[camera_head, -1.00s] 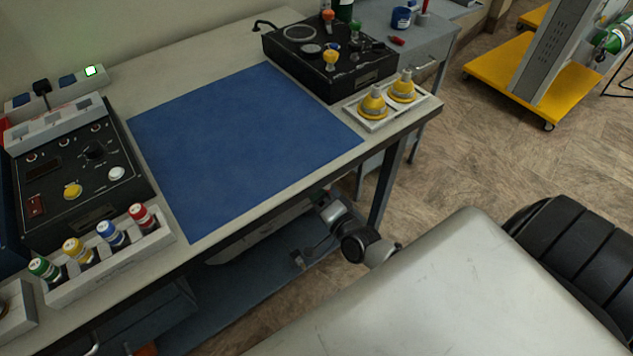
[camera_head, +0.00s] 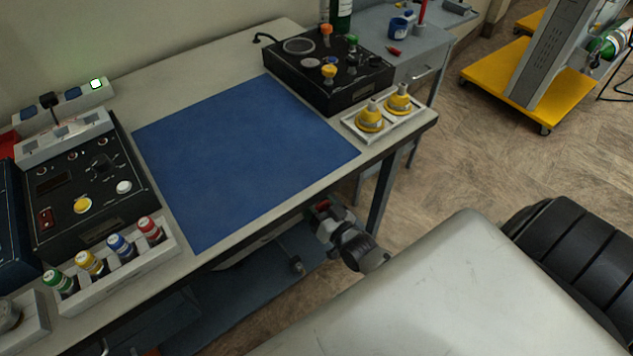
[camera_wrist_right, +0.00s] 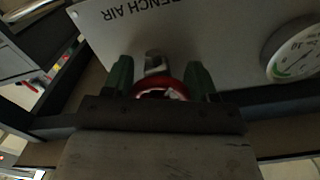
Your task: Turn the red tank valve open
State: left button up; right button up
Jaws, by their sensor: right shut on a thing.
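In the right wrist view a red round valve handle (camera_wrist_right: 162,85) sits on a short metal stem in front of a pale panel (camera_wrist_right: 215,35) lettered "ENCH AIR", upside down. My right gripper (camera_wrist_right: 159,78) is shut on the red handle, with a green finger on each side of it. The gripper body hides the near part of the handle. In the head view my right arm reaches under the bench's front edge, and a small red patch (camera_head: 322,206) shows there. My left gripper is not in view.
A round gauge (camera_wrist_right: 294,50) is right of the handle. Above, the bench carries a blue mat (camera_head: 240,160), a black control box (camera_head: 325,90), a tray with two yellow-based fittings (camera_head: 385,123) and a rack of coloured bottles (camera_head: 120,265). The mat is clear.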

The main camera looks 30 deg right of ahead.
jog(key=n+p, duration=0.1)
jog(key=n, duration=0.5)
jog(key=shift+d+f+n, duration=0.1)
jog(key=shift+d+n, duration=0.05)
jog(key=shift+n, duration=0.45)
jog(key=o, duration=0.9)
jog(key=s, duration=0.7)
jog(key=s+d, duration=0.1)
jog(key=s, duration=0.3)
jog(key=shift+w, duration=0.1)
